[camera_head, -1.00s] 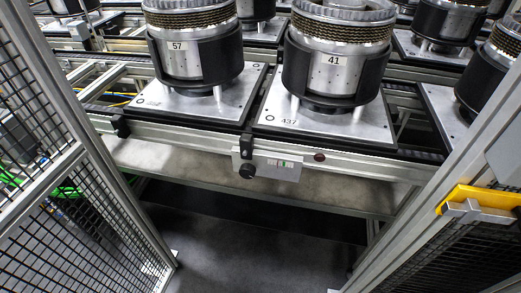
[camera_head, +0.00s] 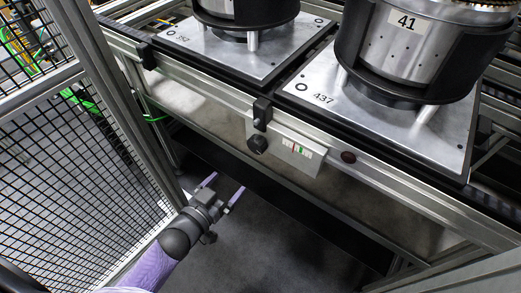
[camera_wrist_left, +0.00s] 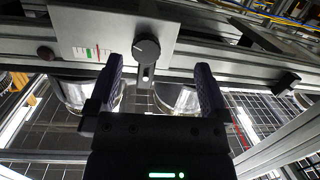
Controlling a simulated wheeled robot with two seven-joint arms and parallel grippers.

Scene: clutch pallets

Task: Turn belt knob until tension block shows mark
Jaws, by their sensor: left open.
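The black belt knob (camera_head: 257,144) sits on a grey plate at the front rail of the conveyor. Beside it is the tension block (camera_head: 297,152), a small white scale with red and green marks. In the left wrist view the knob (camera_wrist_left: 146,48) shows a light pointer line, and the scale (camera_wrist_left: 92,53) lies to its left. My left gripper (camera_head: 222,190) is open and empty, below and left of the knob in the head view. In the wrist view its two purple fingers (camera_wrist_left: 160,80) stand apart, with the knob beyond and between their tips. My right gripper is not in view.
Metal pallets (camera_head: 385,118) carry large clutch drums, one labelled 41 (camera_head: 405,22), above the rail. A black mesh fence (camera_head: 60,190) with metal posts stands at the left, close to my left arm. Open floor (camera_head: 260,235) lies below the conveyor.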

